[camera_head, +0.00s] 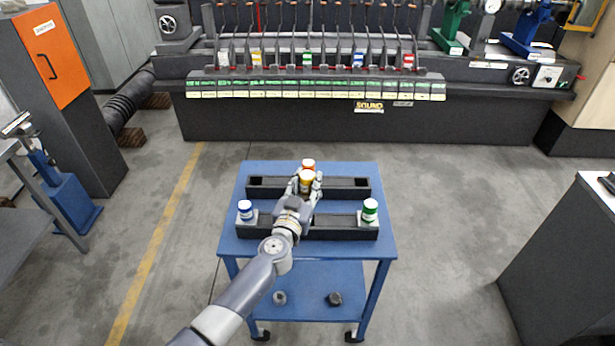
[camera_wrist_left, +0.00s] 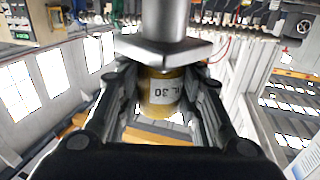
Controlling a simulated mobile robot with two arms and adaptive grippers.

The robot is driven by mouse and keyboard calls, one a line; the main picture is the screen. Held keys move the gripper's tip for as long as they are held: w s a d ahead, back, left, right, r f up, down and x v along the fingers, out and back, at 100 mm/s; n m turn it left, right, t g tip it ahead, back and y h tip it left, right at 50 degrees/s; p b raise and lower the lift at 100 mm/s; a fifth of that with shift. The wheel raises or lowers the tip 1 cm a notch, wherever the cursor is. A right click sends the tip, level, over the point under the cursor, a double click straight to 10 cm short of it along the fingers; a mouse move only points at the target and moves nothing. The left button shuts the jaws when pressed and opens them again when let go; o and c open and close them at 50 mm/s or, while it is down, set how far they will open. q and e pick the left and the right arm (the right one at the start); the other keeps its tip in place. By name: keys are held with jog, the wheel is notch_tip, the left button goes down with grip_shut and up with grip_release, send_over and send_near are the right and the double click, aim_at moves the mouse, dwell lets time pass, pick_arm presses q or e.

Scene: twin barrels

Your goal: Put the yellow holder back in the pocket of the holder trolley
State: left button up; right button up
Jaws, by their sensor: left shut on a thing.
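The yellow holder (camera_head: 306,175) is between the fingers of my left gripper (camera_head: 306,183), which is shut on it above the blue holder trolley (camera_head: 310,249). In the left wrist view the yellow holder (camera_wrist_left: 160,92) shows a white label and a grey metal flange and shaft at the top of the picture. The trolley carries two black racks, a back rack (camera_head: 335,189) and a front rack (camera_head: 340,233). The back rack shows dark pockets near its left and right ends. My gripper hides part of both racks, and I cannot tell whether the holder touches one. My right gripper is not in view.
A long machine (camera_head: 350,118) stands behind the trolley. Open floor lies on both sides.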

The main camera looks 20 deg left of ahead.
aim_at(307, 195)
pick_arm(q)
jog(key=shift+w+r, duration=0.25)
jog(key=shift+r, duration=0.05)
jog(key=shift+r+p, duration=0.15)
jog(key=shift+p, duration=0.25)
notch_tip(307, 195, down, 2)
jog(key=shift+s+f+b, duration=0.1)
jog(key=shift+f+b, duration=0.15)
jog(key=shift+b, duration=0.75)
jog(key=shift+f+b, duration=1.3)
jog(key=shift+f, duration=0.35)
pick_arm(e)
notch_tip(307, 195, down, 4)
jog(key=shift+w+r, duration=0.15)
pick_arm(q)
jog(key=shift+f, duration=0.1)
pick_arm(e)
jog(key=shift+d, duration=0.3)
pick_arm(q)
jog(key=shift+p, duration=0.7)
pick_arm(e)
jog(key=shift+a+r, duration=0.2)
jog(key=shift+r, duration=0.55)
